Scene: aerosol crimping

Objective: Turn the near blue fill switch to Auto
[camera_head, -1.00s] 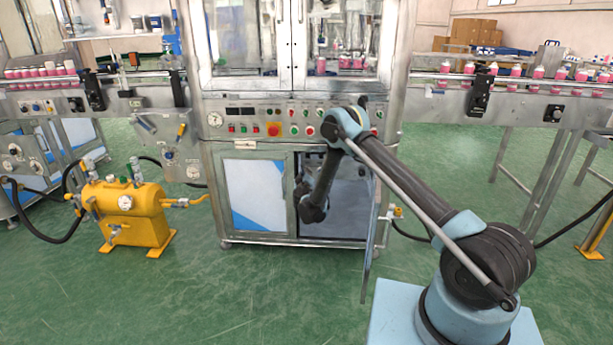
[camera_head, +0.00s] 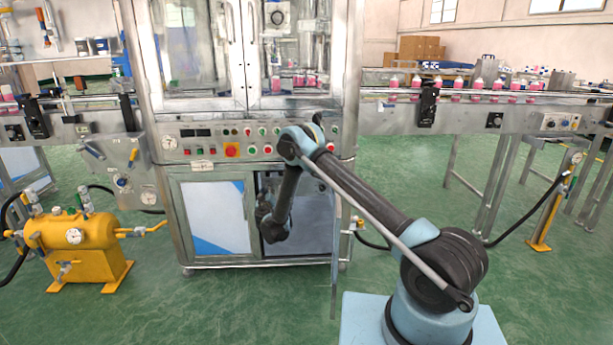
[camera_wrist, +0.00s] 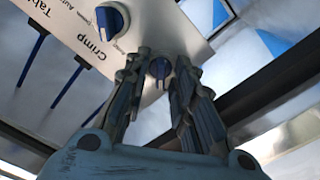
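In the wrist view a blue switch knob (camera_wrist: 159,68) sits at the lower edge of a pale panel (camera_wrist: 140,42). My gripper (camera_wrist: 164,62) points at it, with one finger on each side of the knob. The fingers are apart; I cannot tell if they touch it. A second blue knob (camera_wrist: 112,17) is further up the panel, near the printed word "Crimp". The knob's own label by my fingers is hidden, so its setting cannot be read. In the head view my gripper is hidden in the machine's lower cabinet (camera_head: 318,215).
The steel machine (camera_head: 165,190) stands ahead, with a button panel (camera_head: 215,142) above the cabinet. The cabinet door (camera_head: 336,255) stands open beside my arm. A dark frame bar (camera_wrist: 275,95) runs along the right of the wrist view. A yellow tank (camera_head: 85,245) stands at left.

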